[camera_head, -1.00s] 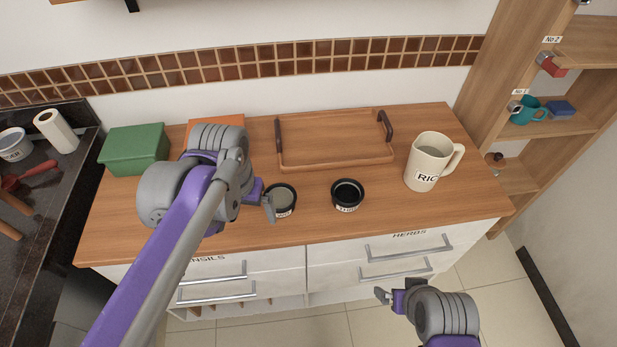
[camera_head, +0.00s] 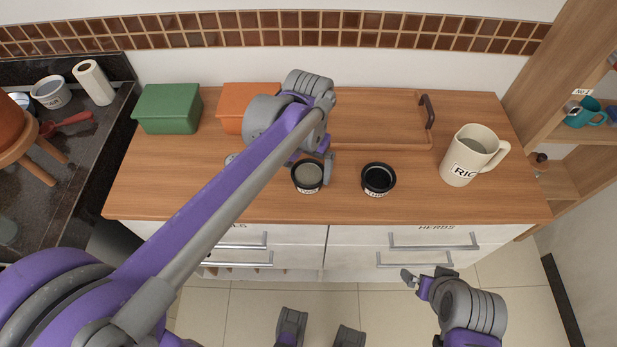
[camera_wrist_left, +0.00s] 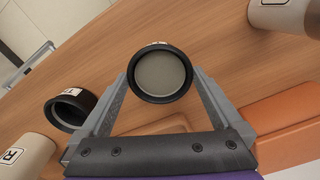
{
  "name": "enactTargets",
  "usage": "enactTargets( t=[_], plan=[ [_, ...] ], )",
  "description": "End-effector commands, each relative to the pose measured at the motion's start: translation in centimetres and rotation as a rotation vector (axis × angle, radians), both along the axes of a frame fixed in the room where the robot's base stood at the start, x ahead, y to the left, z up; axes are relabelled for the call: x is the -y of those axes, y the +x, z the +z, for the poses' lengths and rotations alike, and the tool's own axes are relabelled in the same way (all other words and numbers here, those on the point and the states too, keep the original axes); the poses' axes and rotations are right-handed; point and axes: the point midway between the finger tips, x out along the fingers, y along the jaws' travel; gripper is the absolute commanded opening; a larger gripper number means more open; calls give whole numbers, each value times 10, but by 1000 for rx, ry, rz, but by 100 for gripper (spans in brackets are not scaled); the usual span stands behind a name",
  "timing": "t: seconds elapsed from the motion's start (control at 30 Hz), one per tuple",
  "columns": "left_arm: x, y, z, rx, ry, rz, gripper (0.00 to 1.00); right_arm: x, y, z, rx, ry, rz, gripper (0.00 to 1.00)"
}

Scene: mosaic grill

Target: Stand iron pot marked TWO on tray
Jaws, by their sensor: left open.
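The black iron pot marked TWO (camera_head: 307,177) stands upright on the wooden counter, with a grey inside and its label facing front. My left gripper (camera_wrist_left: 161,82) is open, with one finger on each side of this pot in the left wrist view; I cannot tell whether they touch it. The pot also shows in the left wrist view (camera_wrist_left: 162,97). The wooden tray (camera_head: 385,143) lies flat behind the pots, empty where visible; my left arm hides its left part. My right gripper (camera_head: 424,277) is open and empty, in front of the drawers.
A second black pot (camera_head: 379,179) stands close to the right. A cream mug (camera_head: 470,158) is at the counter's right. A green box (camera_head: 168,110) and an orange box (camera_head: 236,104) stand at the back left. The counter's front edge is near the pots.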

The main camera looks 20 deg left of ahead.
Motion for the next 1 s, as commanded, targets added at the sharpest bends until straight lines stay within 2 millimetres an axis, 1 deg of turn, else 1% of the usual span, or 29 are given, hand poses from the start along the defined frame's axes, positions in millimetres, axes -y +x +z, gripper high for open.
enactTargets(
  t=[0.03,0.13,0.23,0.4,0.47,0.5,0.57,0.6,0.67,0.7,0.83,0.87,1.0],
  plan=[
    [0,0,-9,0,0,0,100,0,0,-2,-1,0,0,100],
    [0,0,-18,0,0,0,100,0,0,-3,-1,0,0,100],
    [0,0,-22,0,0,0,100,0,0,-3,-1,0,0,100],
    [0,0,-22,0,0,0,100,0,0,-2,-1,0,0,100],
    [0,0,-22,0,0,0,91,0,0,-2,-1,0,0,100],
    [0,0,-21,0,0,0,84,0,0,-2,-1,0,0,100],
    [0,0,-21,0,0,0,73,0,0,-2,-1,0,0,100],
    [0,0,-21,0,0,0,66,0,0,-2,-1,0,0,100],
    [0,0,-21,0,0,0,55,0,0,-2,-1,0,0,100],
    [0,0,-21,0,0,0,48,0,0,-2,-1,0,0,100],
    [0,0,-21,0,0,0,24,0,0,-2,-1,0,0,100],
    [0,0,-21,0,0,0,21,0,0,-2,-1,0,0,100],
    [0,0,-21,0,0,0,21,0,0,-2,-1,0,0,100]
  ],
)
